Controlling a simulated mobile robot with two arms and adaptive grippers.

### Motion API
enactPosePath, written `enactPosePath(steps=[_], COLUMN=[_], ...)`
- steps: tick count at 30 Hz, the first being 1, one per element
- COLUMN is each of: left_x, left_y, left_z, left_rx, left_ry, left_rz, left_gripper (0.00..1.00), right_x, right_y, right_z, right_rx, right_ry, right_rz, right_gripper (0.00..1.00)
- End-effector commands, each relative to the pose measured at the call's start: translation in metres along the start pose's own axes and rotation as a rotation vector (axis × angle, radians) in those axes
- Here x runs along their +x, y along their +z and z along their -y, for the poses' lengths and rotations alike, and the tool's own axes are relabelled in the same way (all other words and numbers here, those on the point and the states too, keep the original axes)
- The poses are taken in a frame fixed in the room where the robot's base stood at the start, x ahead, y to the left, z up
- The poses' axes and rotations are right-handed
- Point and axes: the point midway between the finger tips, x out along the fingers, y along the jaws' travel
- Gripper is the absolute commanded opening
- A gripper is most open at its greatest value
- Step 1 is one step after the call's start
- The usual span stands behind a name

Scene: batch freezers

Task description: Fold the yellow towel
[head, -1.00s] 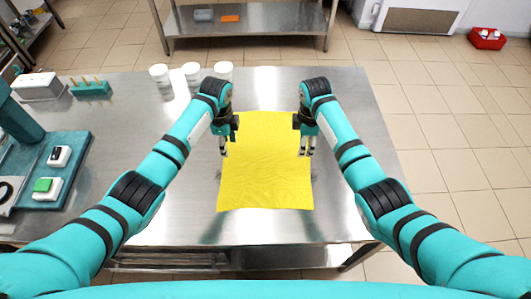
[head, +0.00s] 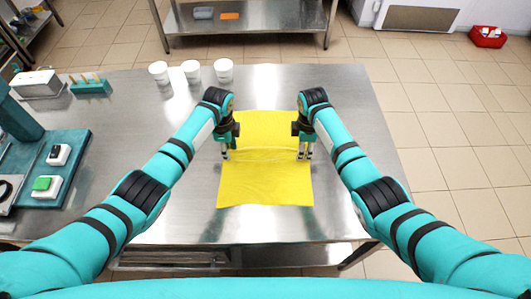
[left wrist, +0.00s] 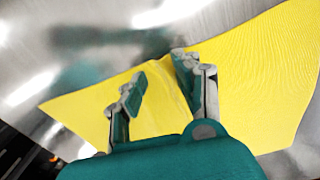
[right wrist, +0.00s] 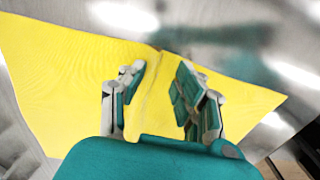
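The yellow towel (head: 265,185) lies spread on the steel table. A raised crease runs across its middle between my two grippers. My left gripper (head: 226,154) is low at the towel's left edge. In the left wrist view its fingers (left wrist: 158,85) are apart, with a ridge of towel between them. My right gripper (head: 304,154) is low at the towel's right edge. In the right wrist view its fingers (right wrist: 158,88) are also apart around a towel ridge. Neither pair is visibly closed on the cloth. Parts of the towel's side edges are hidden by the grippers.
Several white cups, one of them here (head: 191,72), stand at the table's back. A teal machine base (head: 50,165) with switches is at the left. A teal rack (head: 91,88) and a white box (head: 38,84) are at the back left. The steel table (head: 345,100) is clear around the towel.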

Motion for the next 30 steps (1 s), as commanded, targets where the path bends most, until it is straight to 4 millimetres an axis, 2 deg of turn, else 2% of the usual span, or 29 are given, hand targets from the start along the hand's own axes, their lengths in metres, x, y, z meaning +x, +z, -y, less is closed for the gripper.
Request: enactPosePath(steps=[14, 30], left_x=[0.0038, 0.0054], left_y=[0.0006, 0.0010], left_z=[-0.0015, -0.0026], left_rx=[-0.001, -0.001], left_ry=[0.004, 0.007], left_rz=[0.001, 0.002], left_gripper=[0.00, 0.00], right_x=[0.0041, 0.0055], right_y=[0.0007, 0.0010], right_z=[0.0015, 0.0023], right_rx=[0.000, 0.001], right_ry=[-0.003, -0.005], right_rz=[0.001, 0.002], right_gripper=[0.00, 0.00])
